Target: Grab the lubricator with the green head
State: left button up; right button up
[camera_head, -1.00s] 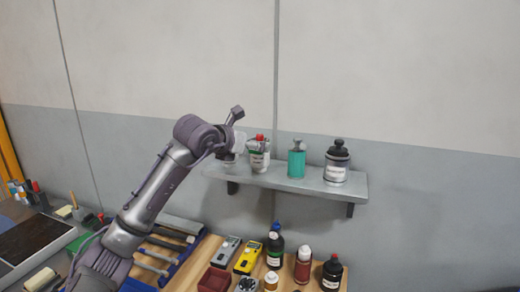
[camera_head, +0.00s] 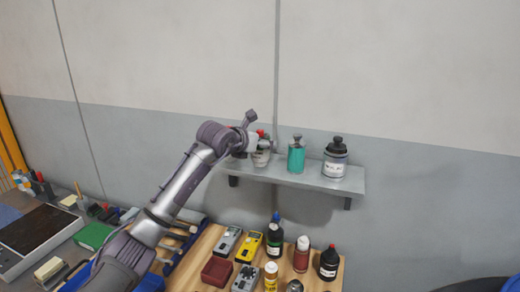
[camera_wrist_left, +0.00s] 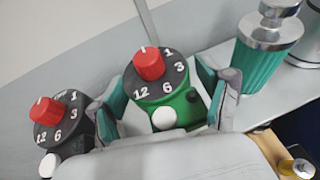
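The lubricator with the green head (camera_wrist_left: 170,100) has a black dial with numbers and a red knob on top. It stands on the wall shelf (camera_head: 320,184); in the head view its pale lower body (camera_head: 261,158) shows, partly hidden by my gripper. My left gripper (camera_wrist_left: 168,100) is at the green head, one finger on each side of it. The fingers look spread, with small gaps beside the head. A similar lubricator with a dark head (camera_wrist_left: 60,120) and red knob is just left of the left finger. My right gripper is not in view.
Below, the wooden bench holds several bottles, a yellow meter (camera_head: 248,246) and a red bin (camera_head: 216,270).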

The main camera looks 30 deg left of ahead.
pick_arm(q)
jog(key=c, duration=0.9)
